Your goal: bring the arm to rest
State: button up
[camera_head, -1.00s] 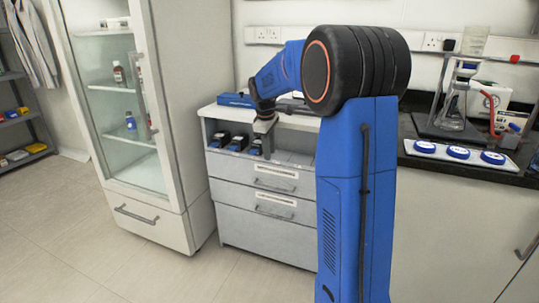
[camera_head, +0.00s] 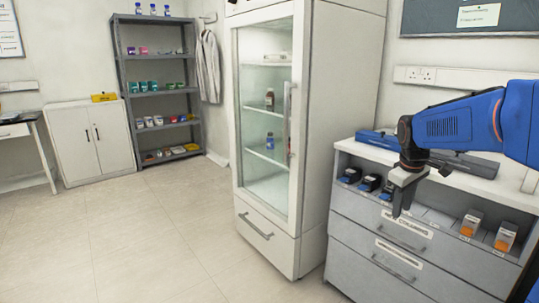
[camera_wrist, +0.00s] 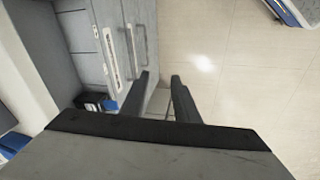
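My blue arm reaches in from the right edge of the head view, its wrist bent downward. My gripper (camera_head: 398,205) hangs in front of the grey drawer cabinet (camera_head: 385,228), near its open top shelf. In the wrist view my gripper (camera_wrist: 163,76) shows two dark fingers with a clear gap between them. The gap holds nothing; only the floor and part of the cabinet show through it.
Dark boxes (camera_head: 370,182) and orange-white boxes (camera_head: 471,223) stand in the cabinet's top shelf. A tall glass-door fridge (camera_head: 310,150) stands left of the cabinet. A grey shelf rack (camera_head: 119,75) and white cupboard (camera_head: 90,145) stand farther back. The tiled floor (camera_head: 140,235) at left is clear.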

jog(key=s+a+f+m+t, duration=0.1)
jog(key=s+a, duration=0.3)
jog(key=s, duration=0.6)
jog(key=s+a+f+m+y, duration=0.1)
jog(key=s+a+f+m, duration=0.1)
jog(key=s, duration=0.8)
jog(key=s+a+f+m+t, duration=0.1)
jog(key=s+a, duration=0.4)
jog(key=s, duration=0.5)
notch_tip(320, 180, down, 2)
jog(key=shift+a+f+m+t, duration=0.1)
jog(key=shift+a+m+t, duration=0.25)
jog(key=shift+m, duration=0.45)
